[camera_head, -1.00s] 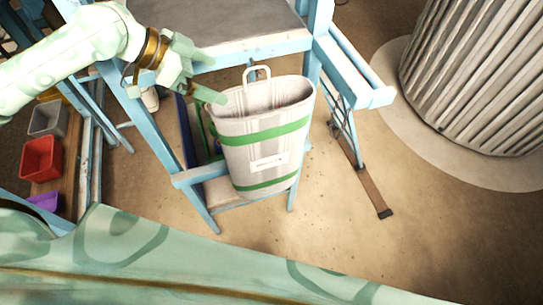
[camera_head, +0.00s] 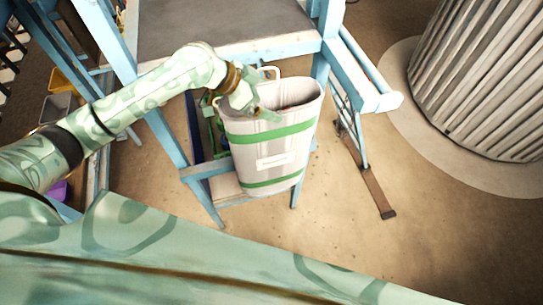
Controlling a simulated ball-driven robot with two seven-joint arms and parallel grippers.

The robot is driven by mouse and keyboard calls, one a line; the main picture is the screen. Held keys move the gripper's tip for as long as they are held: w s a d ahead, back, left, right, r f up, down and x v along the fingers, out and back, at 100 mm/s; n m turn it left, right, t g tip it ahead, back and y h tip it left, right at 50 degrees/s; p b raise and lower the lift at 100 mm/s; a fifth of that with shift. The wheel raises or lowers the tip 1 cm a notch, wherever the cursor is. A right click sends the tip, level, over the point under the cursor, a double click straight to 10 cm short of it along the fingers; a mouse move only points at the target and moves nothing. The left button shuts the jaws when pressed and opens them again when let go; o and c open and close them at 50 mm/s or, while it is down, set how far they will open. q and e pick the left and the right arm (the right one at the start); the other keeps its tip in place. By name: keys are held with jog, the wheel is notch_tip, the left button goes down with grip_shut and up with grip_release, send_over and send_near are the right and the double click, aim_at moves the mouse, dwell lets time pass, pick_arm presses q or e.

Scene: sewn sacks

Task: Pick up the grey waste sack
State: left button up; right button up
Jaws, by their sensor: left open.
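The grey waste sack (camera_head: 275,143) is a light grey upright bag with two green bands, a white label and a loop handle at its back rim. It stands on the low shelf of a light blue wooden frame. My left gripper (camera_head: 262,115) is open at the sack's near left rim, its fingers over the upper front wall. I cannot tell whether a finger is inside the mouth or touching the wall. My left arm hides the left part of the rim. My right gripper is not in view.
The blue frame (camera_head: 210,54) with a grey top stands behind and around the sack. A large ribbed column (camera_head: 480,85) is at the right. Bins, including a grey one (camera_head: 58,107), stand at the far left. The floor in front is clear.

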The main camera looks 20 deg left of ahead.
pick_arm(q)
jog(key=shift+a, duration=0.1)
jog(key=c, duration=1.6)
jog(key=shift+r, duration=0.15)
jog(key=shift+c, duration=0.9)
